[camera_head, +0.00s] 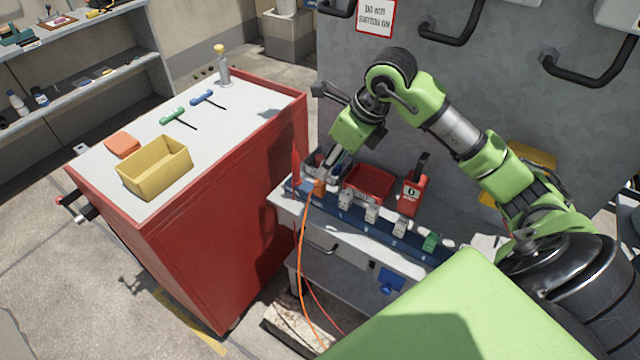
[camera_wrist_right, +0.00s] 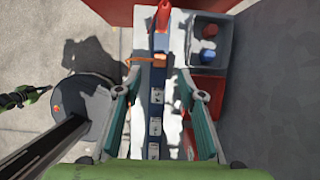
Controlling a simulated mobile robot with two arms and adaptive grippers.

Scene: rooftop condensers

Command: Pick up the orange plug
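The orange plug (camera_head: 319,187) sits at the far left end of a blue socket strip (camera_head: 345,218) on a small grey bench. Its orange cable (camera_head: 302,235) hangs over the bench front. My right gripper (camera_head: 328,176) points down at the plug, close to it. In the right wrist view the orange plug (camera_wrist_right: 157,61) lies across the strip, just ahead of the open fingers (camera_wrist_right: 158,84). My left gripper does not show in the head view.
A red bin (camera_head: 369,183), a red bottle (camera_head: 412,195) and several white plugs stand along the bench. A grey bin (camera_wrist_right: 210,42) stands right of the plug in the wrist view. A red cabinet (camera_head: 225,200) stands left, a grey wall panel (camera_head: 480,75) behind.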

